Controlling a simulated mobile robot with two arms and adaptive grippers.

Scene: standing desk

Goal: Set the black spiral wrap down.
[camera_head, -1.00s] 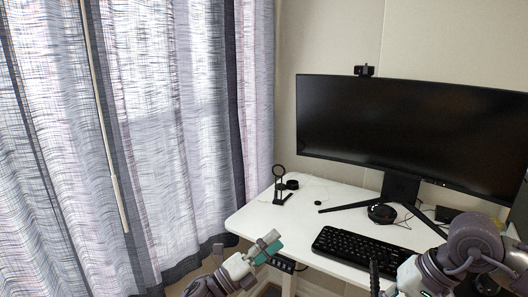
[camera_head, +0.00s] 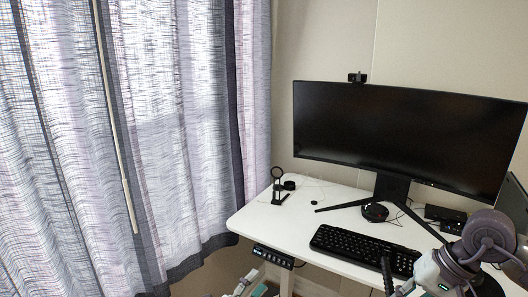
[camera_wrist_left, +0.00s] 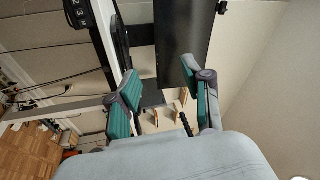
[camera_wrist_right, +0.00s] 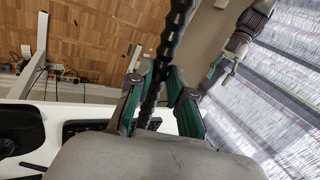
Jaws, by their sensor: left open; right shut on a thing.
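The black spiral wrap (camera_wrist_right: 168,55) is a long, ribbed black tube. My right gripper (camera_wrist_right: 156,92) is shut on it, with the wrap between its teal pads in the right wrist view. In the head view the wrap (camera_head: 387,277) stands up, roughly vertical, in front of the keyboard; its lower end is out of frame. My left gripper (camera_wrist_left: 160,88) is open and empty, below the desk's front edge. In the head view only a little of it (camera_head: 258,290) shows at the bottom edge.
The white desk (camera_head: 262,225) holds a black keyboard (camera_head: 362,248), a wide monitor (camera_head: 405,137) and a small black stand (camera_head: 277,187) at the left. The desk's left front area is clear. A control panel (camera_head: 273,256) hangs under the front edge. Curtains (camera_head: 150,140) hang on the left.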

